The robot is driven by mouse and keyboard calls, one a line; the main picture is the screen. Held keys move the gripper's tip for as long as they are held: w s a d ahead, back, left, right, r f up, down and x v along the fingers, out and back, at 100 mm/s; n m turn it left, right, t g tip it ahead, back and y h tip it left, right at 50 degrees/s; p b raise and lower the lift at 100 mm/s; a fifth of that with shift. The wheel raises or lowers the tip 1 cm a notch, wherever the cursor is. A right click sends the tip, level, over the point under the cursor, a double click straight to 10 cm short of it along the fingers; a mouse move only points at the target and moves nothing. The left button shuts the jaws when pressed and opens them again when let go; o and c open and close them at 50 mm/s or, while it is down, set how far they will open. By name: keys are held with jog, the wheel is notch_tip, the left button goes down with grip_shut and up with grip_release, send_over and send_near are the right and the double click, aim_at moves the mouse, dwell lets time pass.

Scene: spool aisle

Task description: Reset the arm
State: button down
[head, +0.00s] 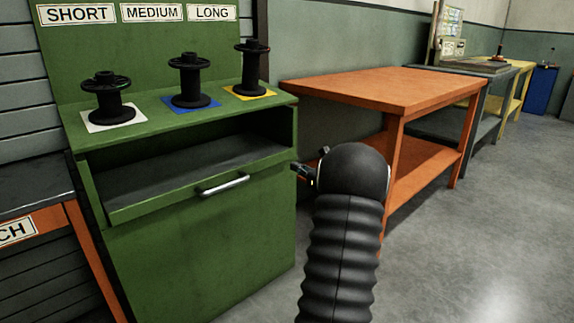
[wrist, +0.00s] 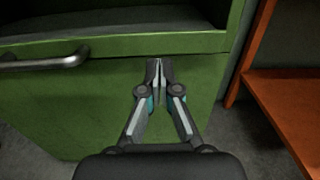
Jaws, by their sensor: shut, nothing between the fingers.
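My gripper (wrist: 158,72) is shut and empty in the wrist view, its fingertips together in front of the green cabinet's front, right of the silver drawer handle (wrist: 62,60). In the head view my arm, with a black ribbed sleeve, rises from the bottom in front of the cabinet's right side. The gripper there is mostly hidden behind the arm; only a small part shows at its left. I cannot tell whether the fingertips touch the cabinet.
The green cabinet (head: 200,250) has an open-topped drawer, pulled out, with a handle (head: 223,185). Three black spools stand on white, blue and yellow squares under SHORT, MEDIUM and LONG labels. An orange table (head: 390,88) stands at right. The grey floor (head: 480,240) at right is clear.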

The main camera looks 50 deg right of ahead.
jog(key=shift+s+a, duration=0.15)
jog(key=shift+s, duration=1.75)
